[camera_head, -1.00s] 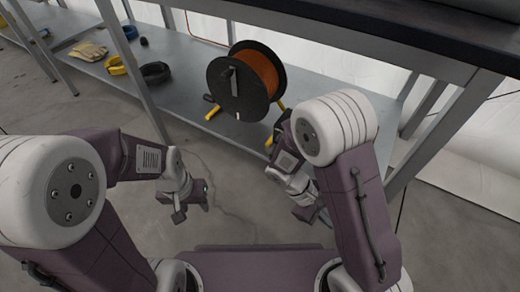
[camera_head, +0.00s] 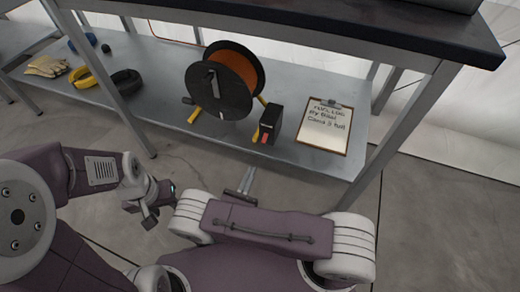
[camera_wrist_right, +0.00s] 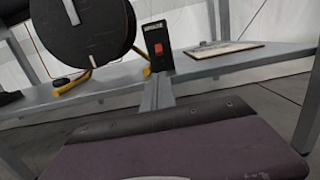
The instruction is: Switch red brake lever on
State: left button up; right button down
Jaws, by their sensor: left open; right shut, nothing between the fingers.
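A small red lever (camera_head: 265,137) shows low on an upright black box (camera_head: 271,121) on the lower shelf, to the right of the cable reel. In the right wrist view the red lever (camera_wrist_right: 158,49) faces me on the black box (camera_wrist_right: 158,36). My right gripper (camera_head: 247,180) is shut and empty, in front of the shelf edge and below the box in the picture; its narrow shut fingers also show in the wrist view (camera_wrist_right: 160,90). It appears apart from the lever. My left gripper (camera_head: 151,207) is open and empty above the floor, well left of the box.
The reel (camera_head: 224,84) with orange cable stands on yellow feet left of the box. A clipboard (camera_head: 324,127) lies to its right. Gloves (camera_head: 46,66) and tape rolls (camera_head: 84,78) lie far left. The dark tabletop (camera_head: 380,30) overhangs the shelf; table legs (camera_head: 385,140) flank it.

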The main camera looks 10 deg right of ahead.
aim_at(264, 141)
jog(key=x, duration=1)
jog(key=r+g+y+p, duration=0.1)
jog(key=p, duration=0.4)
jog(key=r+g+y+p, duration=0.1)
jog(key=r+g+p, duration=0.1)
jog(key=p, duration=0.3)
jog(key=s+r+g+y+p, duration=0.1)
jog(key=g+p, duration=0.1)
jog(key=p, duration=0.4)
jog(key=shift+a+r+y, duration=0.2)
jog(key=shift+a+y, duration=0.1)
jog(key=shift+f+b, duration=0.45)
jog(key=shift+f, duration=0.3)
jog(key=shift+r, duration=0.1)
